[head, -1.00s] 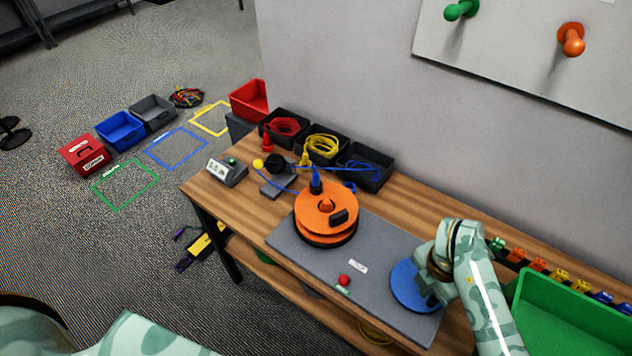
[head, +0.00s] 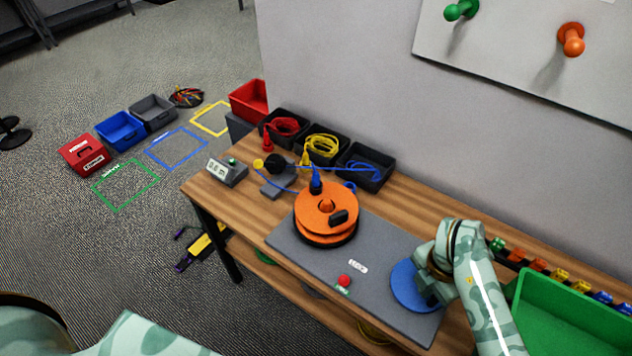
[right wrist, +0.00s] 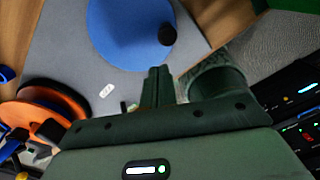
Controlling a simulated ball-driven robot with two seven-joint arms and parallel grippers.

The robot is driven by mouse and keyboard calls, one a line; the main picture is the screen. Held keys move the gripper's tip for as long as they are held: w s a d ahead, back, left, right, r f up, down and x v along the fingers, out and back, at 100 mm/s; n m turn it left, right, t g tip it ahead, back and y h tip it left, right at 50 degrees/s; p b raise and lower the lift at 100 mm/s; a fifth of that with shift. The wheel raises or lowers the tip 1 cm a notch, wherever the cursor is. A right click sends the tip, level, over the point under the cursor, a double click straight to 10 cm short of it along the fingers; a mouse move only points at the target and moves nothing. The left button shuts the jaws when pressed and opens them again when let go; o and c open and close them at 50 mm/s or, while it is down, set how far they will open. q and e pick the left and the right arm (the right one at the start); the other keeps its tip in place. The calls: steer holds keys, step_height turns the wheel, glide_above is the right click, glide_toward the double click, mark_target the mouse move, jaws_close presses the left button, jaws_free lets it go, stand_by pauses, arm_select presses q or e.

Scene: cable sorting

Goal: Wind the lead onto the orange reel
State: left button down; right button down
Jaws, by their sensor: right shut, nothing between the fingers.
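The orange reel (head: 326,212) sits on a grey base plate (head: 300,250) on the wooden bench, with a dark handle on its top. A blue lead (head: 285,189) runs to the reel's back from a small black guide (head: 275,164), with a blue plug (head: 316,183) standing by the reel. A blue disc (head: 408,288) is on the right of the plate; in the right wrist view the disc (right wrist: 125,35) carries a black knob (right wrist: 166,35). My right gripper (head: 432,290) is over the disc's right edge; its fingers (right wrist: 158,80) are shut and empty, apart from the knob in the picture. My left gripper is out of view.
Bins with red, yellow and blue (head: 364,167) leads line the wall. A small display box (head: 228,172) stands at the bench's left end. A red button (head: 344,281) is at the plate's front. A green tray (head: 560,320) is at right.

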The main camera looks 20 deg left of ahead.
mark_target(415, 303)
steer(key=shift+f, duration=0.1)
steer(key=shift+f+b, duration=2.15)
steer(key=shift+f, duration=0.75)
steer(key=shift+r, duration=0.1)
